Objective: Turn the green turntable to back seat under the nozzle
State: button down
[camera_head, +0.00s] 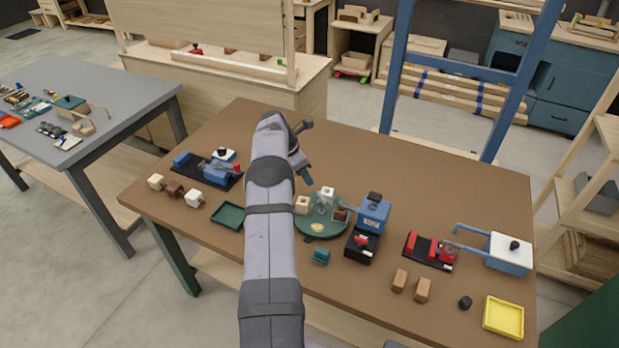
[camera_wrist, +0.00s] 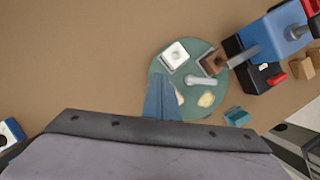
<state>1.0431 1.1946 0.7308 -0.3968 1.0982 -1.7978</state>
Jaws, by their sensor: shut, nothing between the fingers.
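The green turntable (camera_head: 322,234) lies on the brown table; it also shows in the wrist view (camera_wrist: 188,108). It carries a white block (camera_wrist: 176,53), a brown block (camera_wrist: 214,62), a grey bar (camera_wrist: 201,80) near its middle and pale yellow patches (camera_wrist: 206,100). The blue machine (camera_head: 374,212) stands at its right, and its grey nozzle (camera_wrist: 240,57) reaches toward the brown block. My gripper (camera_wrist: 162,80) is shut and empty, and its fingers cover the turntable's left part in the wrist view. I cannot tell its height above the turntable. Which part is the back seat is unclear.
A black base with a red lever (camera_head: 362,245) stands before the machine. A small teal block (camera_head: 321,256) lies near the turntable's front. A green tray (camera_head: 228,215) is to the left, a red clamp device (camera_head: 430,250) to the right. The table behind the turntable is clear.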

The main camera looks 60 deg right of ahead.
jog(key=shift+w+a+r, duration=0.1)
jog(key=shift+r, duration=0.2)
jog(key=c, duration=1.7)
grip_release()
jog(key=shift+r, duration=0.2)
jog(key=o, duration=0.8)
jog(key=shift+h, duration=0.3)
jog(key=r, duration=0.1)
jog(key=d+r, duration=0.1)
jog(key=r, duration=0.2)
jog(key=shift+w+d, duration=0.2)
jog(key=shift+w, duration=0.15)
jog(key=shift+c, duration=0.2)
notch_tip(320, 180, up, 6)
jog(key=f, duration=0.1)
send_over(321, 199)
jog(key=w+a, duration=0.3)
notch_tip(321, 199, down, 4)
jog(key=shift+n, duration=0.3)
jog(key=shift+s+a+p+x, duration=0.1)
jog(key=shift+p+x, duration=0.4)
jog(key=shift+x, duration=1.35)
jog(key=shift+s+a+p+x, duration=0.15)
jog(key=shift+p+x, duration=0.35)
jog(key=shift+x, duration=1.35)
